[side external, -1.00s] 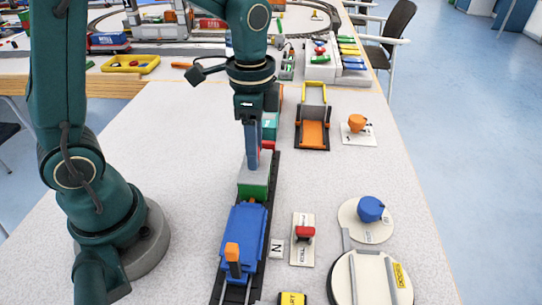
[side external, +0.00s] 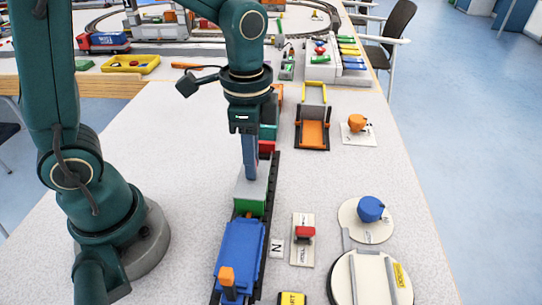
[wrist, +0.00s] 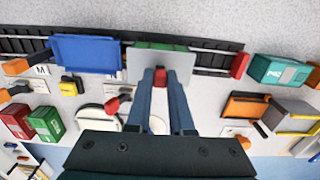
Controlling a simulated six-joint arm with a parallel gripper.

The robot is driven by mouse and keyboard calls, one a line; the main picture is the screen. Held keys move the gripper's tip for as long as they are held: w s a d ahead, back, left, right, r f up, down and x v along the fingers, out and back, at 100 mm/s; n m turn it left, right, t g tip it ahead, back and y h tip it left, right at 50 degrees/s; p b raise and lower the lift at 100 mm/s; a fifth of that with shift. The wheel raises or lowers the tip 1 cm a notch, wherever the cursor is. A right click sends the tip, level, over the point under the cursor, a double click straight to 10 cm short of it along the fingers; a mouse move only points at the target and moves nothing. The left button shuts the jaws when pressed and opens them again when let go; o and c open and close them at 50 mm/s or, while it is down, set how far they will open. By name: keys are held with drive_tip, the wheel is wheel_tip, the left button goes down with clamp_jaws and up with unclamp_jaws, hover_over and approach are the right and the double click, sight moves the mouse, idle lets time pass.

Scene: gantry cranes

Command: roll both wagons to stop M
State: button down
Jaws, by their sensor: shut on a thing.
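The blue wagon (side external: 240,250) stands on the dark straight track, with an orange-topped post (side external: 227,277) at its near end. Behind it on the track is a green wagon with a grey top (side external: 250,197). In the wrist view the blue wagon (wrist: 85,53) is left of the grey-topped wagon (wrist: 150,62), close together; I cannot tell if they touch. My gripper (side external: 250,172) is over the grey-topped wagon, pointing down. Its fingers (wrist: 160,76) are shut on a red knob (wrist: 159,78) at that wagon. An M label (wrist: 41,70) lies beside the track near the blue wagon's left end.
An N label (side external: 276,248) and a plate with a red lever (side external: 305,233) lie right of the track. A red block (wrist: 240,65) is on the track behind the wagons. A blue-knobbed disc (side external: 370,208) and a round turntable (side external: 368,280) stand further right.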

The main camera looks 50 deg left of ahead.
drive_tip(key=shift+s+d, duration=4.5)
drive_tip(key=shift+d, duration=0.15)
drive_tip(key=c, duration=0.7)
unclamp_jaws()
wheel_tip(320, 180, up, 7)
drive_tip(key=shift+a, duration=0.1)
drive_tip(key=a+n+t, duration=0.2)
drive_tip(key=a+n, duration=0.1)
drive_tip(key=w+a+n+t, duration=0.1)
drive_tip(key=a+n, duration=0.2)
drive_tip(key=a, duration=0.1)
drive_tip(key=w+a+n+t, duration=0.1)
drive_tip(key=a+n+t, duration=0.1)
drive_tip(key=a+n, duration=0.1)
drive_tip(key=shift+a+t, duration=0.3)
drive_tip(key=shift+a, duration=0.4)
